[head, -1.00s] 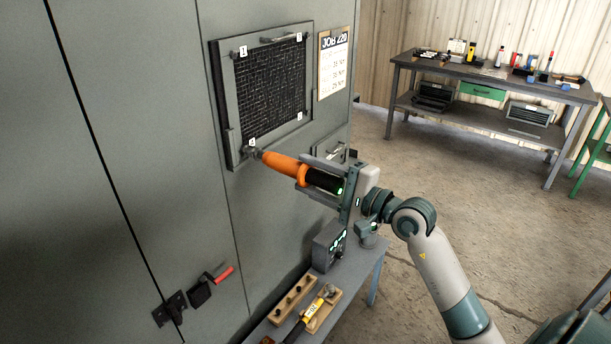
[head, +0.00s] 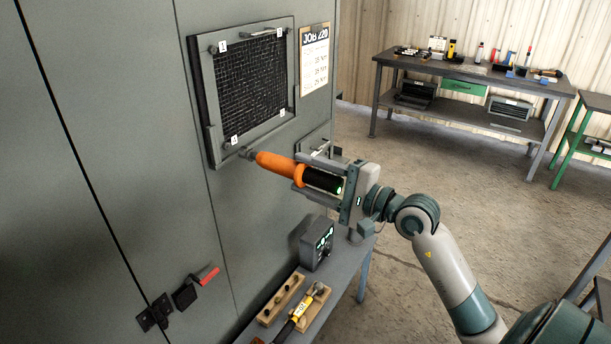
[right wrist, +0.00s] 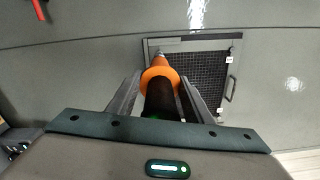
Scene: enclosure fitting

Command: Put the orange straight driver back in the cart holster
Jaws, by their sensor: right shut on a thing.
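The orange straight driver (head: 280,166) has an orange body and a black rear grip. My right gripper (head: 303,176) is shut on the black grip, and the driver points left toward the enclosure. Its tip is near the lower left corner of the mesh panel (head: 250,75), just right of label 4; contact cannot be told. In the right wrist view the driver (right wrist: 160,75) lies between the fingers (right wrist: 155,95), its tip overlapping the panel's upper left corner there. The cart (head: 345,262) stands below the gripper; I cannot make out a holster on it. My left gripper is not in view.
On the cart are a dark control box (head: 316,243), a wooden block (head: 281,299) and a yellow and black tool (head: 300,311). A red-handled latch (head: 197,288) sticks out of the enclosure. A workbench (head: 470,75) stands behind, with open floor before it.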

